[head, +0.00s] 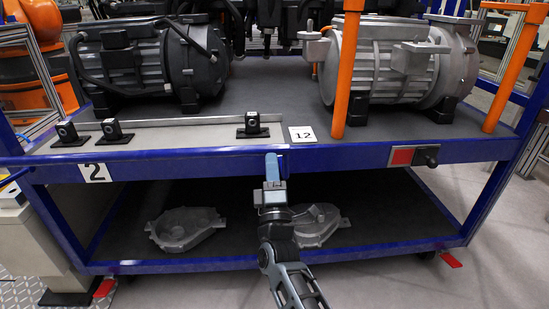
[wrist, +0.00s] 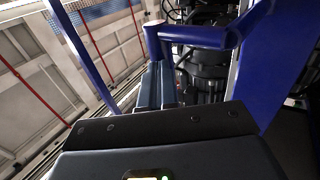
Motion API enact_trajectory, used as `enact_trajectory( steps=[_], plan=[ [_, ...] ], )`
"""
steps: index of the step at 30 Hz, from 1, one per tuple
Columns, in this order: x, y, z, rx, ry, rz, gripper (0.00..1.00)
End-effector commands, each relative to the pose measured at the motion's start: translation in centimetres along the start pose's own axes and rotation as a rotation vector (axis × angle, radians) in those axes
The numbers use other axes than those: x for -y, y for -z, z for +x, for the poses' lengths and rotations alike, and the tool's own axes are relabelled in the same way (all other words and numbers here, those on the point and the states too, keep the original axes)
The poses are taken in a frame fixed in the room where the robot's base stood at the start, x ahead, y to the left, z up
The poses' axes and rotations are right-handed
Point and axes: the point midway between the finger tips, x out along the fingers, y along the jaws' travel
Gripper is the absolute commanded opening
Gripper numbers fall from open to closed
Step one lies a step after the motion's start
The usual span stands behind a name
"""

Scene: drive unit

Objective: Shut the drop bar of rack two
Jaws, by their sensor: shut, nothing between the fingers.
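Rack two (head: 185,158) is a blue frame with a white "2" label (head: 95,172) at its left front. A thin silver bar (head: 185,122) lies along the front of its upper deck, by small black brackets (head: 252,126); I cannot tell for certain that it is the drop bar. My gripper (head: 271,160) is shut and empty in front of the blue front beam, below the right bracket. Its blue fingers also show in the wrist view (wrist: 160,84), close together, near a blue bar (wrist: 195,36). Whether they touch it is unclear.
A dark motor (head: 150,60) and a silver motor (head: 395,60) sit on the upper deck. Orange posts (head: 346,70) rise at the right. A red plate (head: 402,157) with a black knob is on the beam. Castings (head: 185,228) lie on the lower shelf.

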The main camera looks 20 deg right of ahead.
Motion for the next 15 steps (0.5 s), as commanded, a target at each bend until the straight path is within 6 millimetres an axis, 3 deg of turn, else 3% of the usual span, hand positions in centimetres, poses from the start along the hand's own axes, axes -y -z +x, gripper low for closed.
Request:
enact_trajectory(
  steps=[1, 15],
  plan=[
    [-1.3, 0.1, 1.3, 0.000, 0.023, 0.002, 0.00],
    [-2.3, 0.3, 5.2, 0.000, 0.264, 0.003, 0.00]
  ],
)
